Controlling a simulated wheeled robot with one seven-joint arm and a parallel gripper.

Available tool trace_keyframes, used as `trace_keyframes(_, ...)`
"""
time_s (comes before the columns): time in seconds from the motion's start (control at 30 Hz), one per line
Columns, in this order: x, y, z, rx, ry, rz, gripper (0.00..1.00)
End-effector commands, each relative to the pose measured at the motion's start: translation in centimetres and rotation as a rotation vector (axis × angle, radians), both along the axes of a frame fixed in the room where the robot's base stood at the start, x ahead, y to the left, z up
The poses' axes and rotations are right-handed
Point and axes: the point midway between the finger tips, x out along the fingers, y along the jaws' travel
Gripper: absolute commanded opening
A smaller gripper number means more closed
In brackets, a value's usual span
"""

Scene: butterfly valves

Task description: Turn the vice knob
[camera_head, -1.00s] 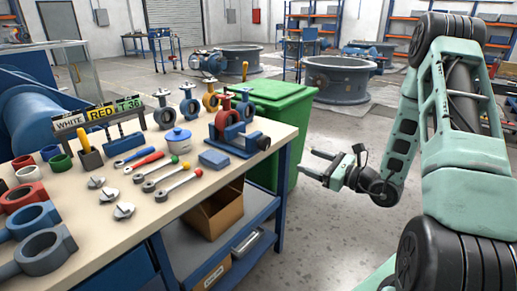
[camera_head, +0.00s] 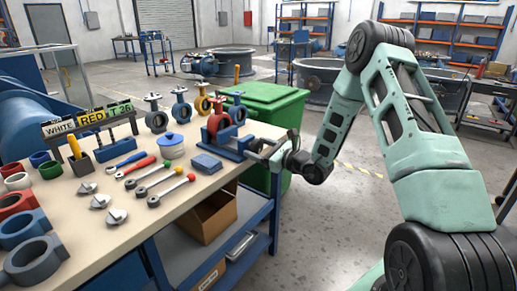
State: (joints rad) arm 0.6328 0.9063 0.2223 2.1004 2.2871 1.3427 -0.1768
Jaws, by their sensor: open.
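The blue vice (camera_head: 231,148) stands near the right edge of the workbench, with a red ring-shaped part (camera_head: 218,123) held in it. The vice's dark knob, at its right end, is now mostly hidden by or mixed up with my gripper. My gripper (camera_head: 257,151) comes in from the right, with its fingers pointing left at the knob end of the vice. The fingers are apart. I cannot tell whether they are around the knob or touching it.
A green bin (camera_head: 268,100) stands behind the vice and gripper. An open cardboard box (camera_head: 207,217) sits on the lower shelf.

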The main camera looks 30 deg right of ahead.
Motion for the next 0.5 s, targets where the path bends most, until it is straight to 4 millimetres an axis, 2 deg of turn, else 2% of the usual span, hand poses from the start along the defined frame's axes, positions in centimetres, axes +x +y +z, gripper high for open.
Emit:
trace_keyframes(0.33,0.34,0.16,0.0,0.0,0.0,0.0,0.68)
trace_keyframes(0.5,0.32,0.14,0.02,0.0,0.0,0.0,0.23)
